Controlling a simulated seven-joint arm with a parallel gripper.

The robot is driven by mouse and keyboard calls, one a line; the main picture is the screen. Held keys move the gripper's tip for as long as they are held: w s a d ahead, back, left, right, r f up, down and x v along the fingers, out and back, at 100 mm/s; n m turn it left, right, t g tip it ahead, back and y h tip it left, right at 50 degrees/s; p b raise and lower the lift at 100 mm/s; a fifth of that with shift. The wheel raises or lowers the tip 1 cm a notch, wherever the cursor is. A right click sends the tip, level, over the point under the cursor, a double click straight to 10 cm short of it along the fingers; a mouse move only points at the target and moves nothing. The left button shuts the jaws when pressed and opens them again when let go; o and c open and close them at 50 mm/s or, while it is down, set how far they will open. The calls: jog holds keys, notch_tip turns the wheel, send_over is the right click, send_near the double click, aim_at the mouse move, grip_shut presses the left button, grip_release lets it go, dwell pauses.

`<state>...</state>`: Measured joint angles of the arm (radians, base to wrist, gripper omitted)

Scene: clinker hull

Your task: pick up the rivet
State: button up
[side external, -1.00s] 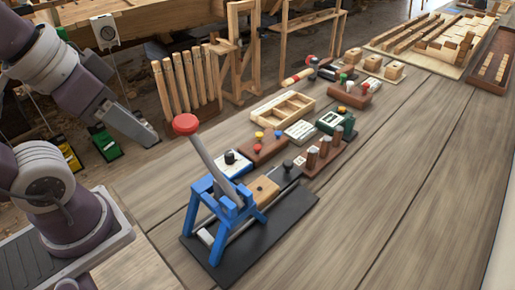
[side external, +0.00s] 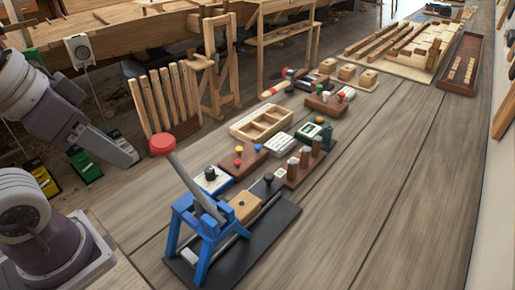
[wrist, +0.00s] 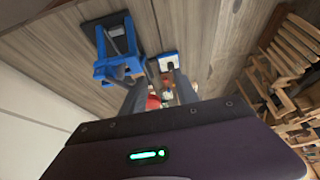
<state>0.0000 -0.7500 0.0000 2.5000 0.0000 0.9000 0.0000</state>
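I cannot pick out a rivet for certain in either view; small parts on the bench are too small to tell. My gripper (side external: 122,153) is at the left of the side view, in the air and apart from the bench items. In the wrist view my gripper (wrist: 161,94) shows two grey fingers standing apart. A red and an orange-looking item show beyond the gap, and I see nothing clearly held.
A blue lever press (side external: 205,222) with a red knob (side external: 162,144) stands on a black base nearest me. Behind it are a wooden compartment tray (side external: 262,122), a rack of wooden cylinders (side external: 304,160) and a green box (side external: 314,133). Bench planks (side external: 375,185) to the right are bare.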

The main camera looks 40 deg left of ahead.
jog(key=shift+o, duration=0.2)
jog(key=shift+o, duration=0.8)
jog(key=shift+r, duration=0.1)
